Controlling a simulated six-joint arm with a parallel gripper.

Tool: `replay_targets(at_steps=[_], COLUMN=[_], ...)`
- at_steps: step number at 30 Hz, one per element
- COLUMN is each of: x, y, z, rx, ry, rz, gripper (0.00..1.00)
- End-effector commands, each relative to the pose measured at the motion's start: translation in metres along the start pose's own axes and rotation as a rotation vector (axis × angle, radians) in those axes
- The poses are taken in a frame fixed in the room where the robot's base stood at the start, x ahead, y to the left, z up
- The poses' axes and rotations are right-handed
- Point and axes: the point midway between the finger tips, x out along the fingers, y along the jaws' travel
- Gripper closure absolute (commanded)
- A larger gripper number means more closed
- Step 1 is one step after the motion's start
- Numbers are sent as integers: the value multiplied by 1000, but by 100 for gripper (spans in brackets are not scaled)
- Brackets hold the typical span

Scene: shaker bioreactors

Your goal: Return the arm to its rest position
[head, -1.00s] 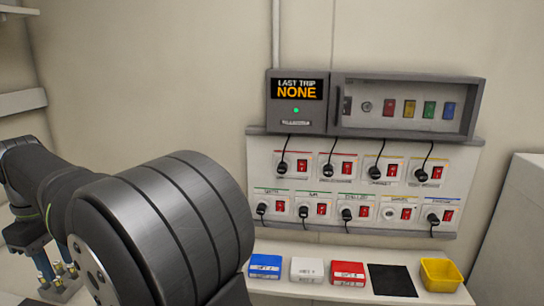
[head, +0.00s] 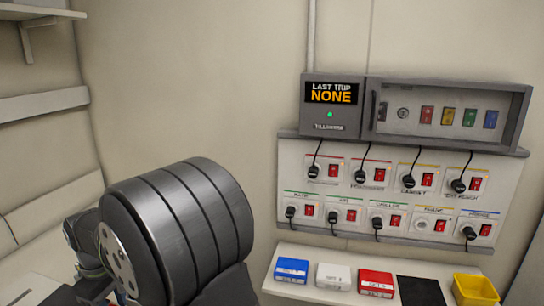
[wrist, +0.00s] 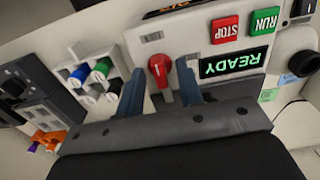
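My gripper (wrist: 160,88) shows in the wrist view with its two blue fingers spread apart. Nothing is held between them. Beyond the gap is a red knob (wrist: 160,70) on a pale machine panel; it looks farther off than the fingertips, though I cannot tell the exact distance. In the head view my dark arm fills the lower left, and the gripper itself is hidden or out of frame.
The wrist view shows a READY display (wrist: 236,62), a red STOP button (wrist: 225,30), a green RUN button (wrist: 264,22) and a rack with coloured caps (wrist: 92,85). The head view shows a switch panel (head: 388,232), coloured boxes and a yellow bin (head: 475,290).

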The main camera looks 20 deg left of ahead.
Motion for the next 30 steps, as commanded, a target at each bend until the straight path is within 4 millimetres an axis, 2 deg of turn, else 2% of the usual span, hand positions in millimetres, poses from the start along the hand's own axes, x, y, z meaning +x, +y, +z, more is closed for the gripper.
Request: replay_targets(at_steps=[14,20,30], x=[-3,-33,-101], y=[0,0,0], z=[0,-1,-1], rx=[-12,-13,-13], ry=[1,4,3], rz=[0,2,2], gripper=[66,66,66])
